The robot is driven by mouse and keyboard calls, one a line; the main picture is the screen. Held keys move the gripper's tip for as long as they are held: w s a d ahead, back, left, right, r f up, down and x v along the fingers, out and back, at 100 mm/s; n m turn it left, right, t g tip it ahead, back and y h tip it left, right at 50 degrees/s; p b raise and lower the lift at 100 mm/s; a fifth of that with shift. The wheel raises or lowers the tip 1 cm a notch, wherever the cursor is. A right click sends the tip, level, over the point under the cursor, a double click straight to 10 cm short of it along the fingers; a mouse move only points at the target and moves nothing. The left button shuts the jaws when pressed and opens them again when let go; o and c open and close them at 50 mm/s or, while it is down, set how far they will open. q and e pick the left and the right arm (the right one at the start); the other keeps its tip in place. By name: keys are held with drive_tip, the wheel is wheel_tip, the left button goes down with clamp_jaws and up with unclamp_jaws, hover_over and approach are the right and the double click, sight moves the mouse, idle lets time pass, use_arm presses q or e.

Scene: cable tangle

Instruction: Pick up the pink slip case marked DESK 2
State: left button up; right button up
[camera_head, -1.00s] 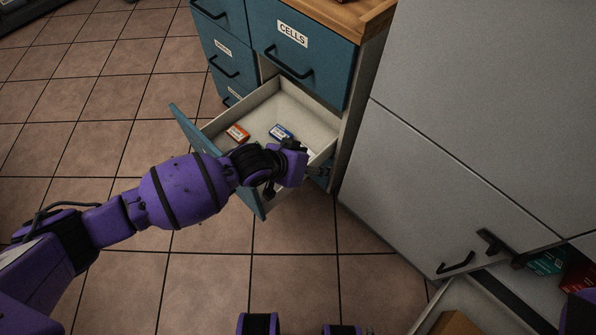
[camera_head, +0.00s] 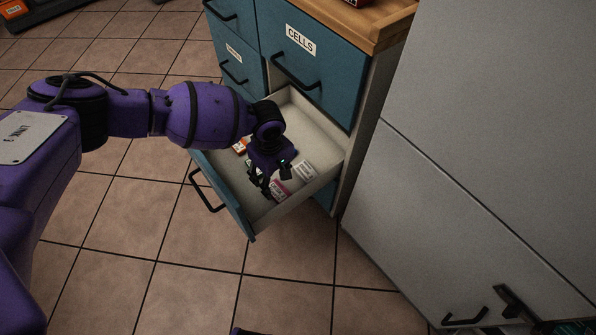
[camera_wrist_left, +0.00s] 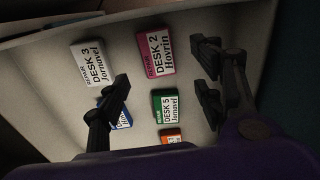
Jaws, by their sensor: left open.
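The pink slip case marked DESK 2 (camera_wrist_left: 156,53) lies flat in the open drawer, label up. In the head view the pink case (camera_head: 280,189) shows just past my fingers, partly covered. My left gripper (camera_head: 268,187) is open and empty, pointing down into the drawer. In the left wrist view the left gripper's fingers (camera_wrist_left: 163,76) are spread to either side, with the pink case between and slightly beyond their tips. No contact shows.
The drawer (camera_head: 321,188) also holds a white DESK 3 case (camera_wrist_left: 93,62), a green DESK 5 case (camera_wrist_left: 168,106), an orange case (camera_wrist_left: 171,136) and a partly hidden blue one (camera_wrist_left: 122,118). The drawer walls are close around. A grey cabinet (camera_head: 470,150) stands at right.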

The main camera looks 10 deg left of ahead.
sight(278, 191)
use_arm(q)
drive_tip(key=f+b, duration=0.1)
drive_tip(key=f, duration=0.1)
drive_tip(key=f+b, duration=0.1)
drive_tip(key=f, duration=0.3)
drive_tip(key=shift+d+f+b, duration=0.1)
drive_tip(key=shift+d+b, duration=0.15)
drive_tip(key=shift+b, duration=0.15)
drive_tip(key=shift+f, duration=0.4)
drive_tip(key=shift+r, duration=0.1)
drive_tip(key=shift+c, duration=1)
drive_tip(key=c, duration=0.8)
